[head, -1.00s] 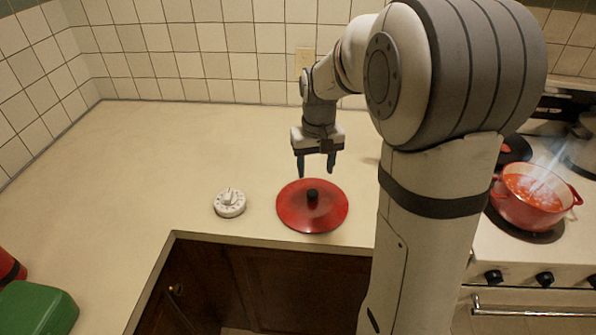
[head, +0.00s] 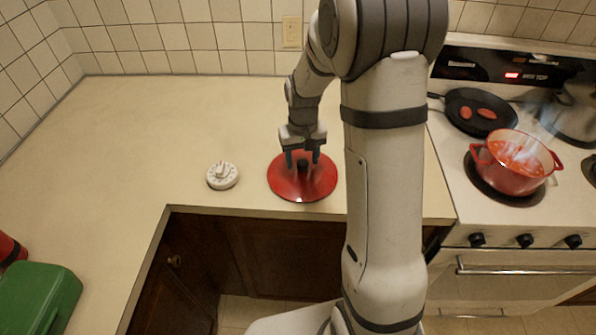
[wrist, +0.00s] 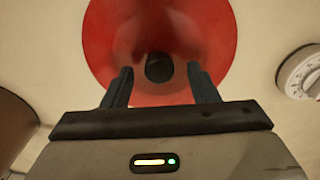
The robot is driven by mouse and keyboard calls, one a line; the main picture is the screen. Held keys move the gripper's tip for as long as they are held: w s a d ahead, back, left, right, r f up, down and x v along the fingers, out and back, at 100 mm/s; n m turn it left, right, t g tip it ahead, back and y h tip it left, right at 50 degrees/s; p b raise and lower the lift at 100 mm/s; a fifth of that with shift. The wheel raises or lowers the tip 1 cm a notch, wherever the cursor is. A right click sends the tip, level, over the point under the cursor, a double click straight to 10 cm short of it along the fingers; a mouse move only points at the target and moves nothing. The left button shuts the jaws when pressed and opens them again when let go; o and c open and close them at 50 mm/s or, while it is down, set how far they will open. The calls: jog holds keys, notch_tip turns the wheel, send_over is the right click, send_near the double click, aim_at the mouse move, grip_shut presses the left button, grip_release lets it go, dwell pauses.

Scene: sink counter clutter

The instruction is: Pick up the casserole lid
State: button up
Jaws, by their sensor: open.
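The casserole lid (head: 302,187) is a red disc with a black knob (wrist: 159,68), lying flat on the counter near its front edge. My gripper (head: 302,160) is open above the lid, fingers pointing down. In the wrist view, the two dark fingers of my gripper (wrist: 160,82) stand apart, one on each side of the knob in the picture. Whether the fingertips are level with the knob or above it, I cannot tell. The lid (wrist: 210,40) also fills the top middle of the wrist view.
A white dial timer (head: 222,175) sits left of the lid. A steaming red pot (head: 515,165) and a black pan (head: 480,112) are on the stove at right. A green box (head: 38,298) is at lower left. The counter's left and back are clear.

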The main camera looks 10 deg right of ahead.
jog(key=shift+c, duration=0.2)
grip_shut()
dwell(1.1)
